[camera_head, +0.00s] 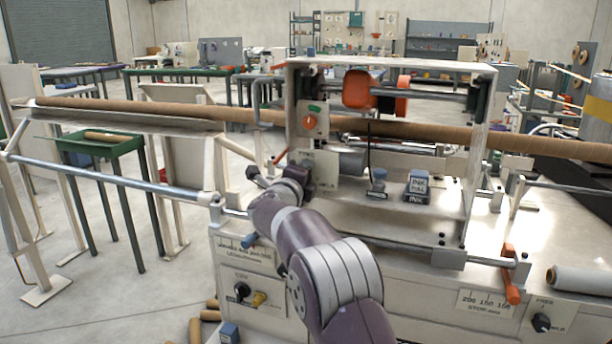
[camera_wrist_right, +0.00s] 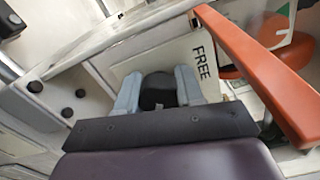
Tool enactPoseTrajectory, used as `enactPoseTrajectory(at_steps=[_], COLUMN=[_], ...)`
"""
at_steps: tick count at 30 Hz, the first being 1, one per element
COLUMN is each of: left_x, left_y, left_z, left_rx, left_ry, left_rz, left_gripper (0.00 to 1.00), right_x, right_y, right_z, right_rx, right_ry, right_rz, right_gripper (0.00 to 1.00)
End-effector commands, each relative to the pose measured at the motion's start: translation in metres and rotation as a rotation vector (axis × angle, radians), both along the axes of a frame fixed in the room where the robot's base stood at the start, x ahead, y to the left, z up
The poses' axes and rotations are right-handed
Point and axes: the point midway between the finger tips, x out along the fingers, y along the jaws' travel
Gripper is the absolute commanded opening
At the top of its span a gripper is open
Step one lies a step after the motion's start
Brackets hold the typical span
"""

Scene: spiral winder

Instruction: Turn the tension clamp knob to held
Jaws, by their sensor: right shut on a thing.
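The tension clamp knob (camera_wrist_right: 157,94) is black and sits on a pale plate (camera_wrist_right: 180,52) lettered FREE in the right wrist view. My right gripper (camera_wrist_right: 158,86) is shut on this knob, with one blue-grey finger on each side. In the head view, my purple and grey right arm reaches up to a pale lettered plate (camera_head: 325,168) on the machine's left side. Its wrist hides the knob and fingertips there. The knob's pointer and the held mark cannot be made out. My left gripper is not in view.
An orange bar (camera_wrist_right: 262,75) passes close to the right of the gripper. A long brown tube (camera_head: 220,113) runs across the machine. Another black knob (camera_head: 541,322) is on the front panel at right, below an orange lever (camera_head: 510,275).

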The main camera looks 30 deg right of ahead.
Motion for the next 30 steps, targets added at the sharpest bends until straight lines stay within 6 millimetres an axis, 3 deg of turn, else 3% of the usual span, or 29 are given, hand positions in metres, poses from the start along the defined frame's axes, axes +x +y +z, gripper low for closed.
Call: enactPoseTrajectory(at_steps=[8,9,11,22,30], left_x=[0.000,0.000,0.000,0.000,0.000], left_y=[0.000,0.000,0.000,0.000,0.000], left_z=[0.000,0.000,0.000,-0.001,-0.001], left_rx=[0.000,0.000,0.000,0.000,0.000], left_ry=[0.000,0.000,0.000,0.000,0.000], left_rz=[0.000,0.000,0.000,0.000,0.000], left_gripper=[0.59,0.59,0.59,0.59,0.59], right_x=[0.000,0.000,0.000,-0.004,-0.042], right_y=[-0.001,-0.001,-0.001,0.006,0.050], right_z=[-0.001,-0.001,-0.001,0.000,0.000], right_rx=[0.003,0.002,0.002,0.001,0.002], right_ry=[-0.001,-0.001,-0.001,0.001,0.000], right_rz=[-0.003,-0.002,-0.002,0.001,0.003], right_gripper=[0.06,0.46,0.62,0.62,0.62])
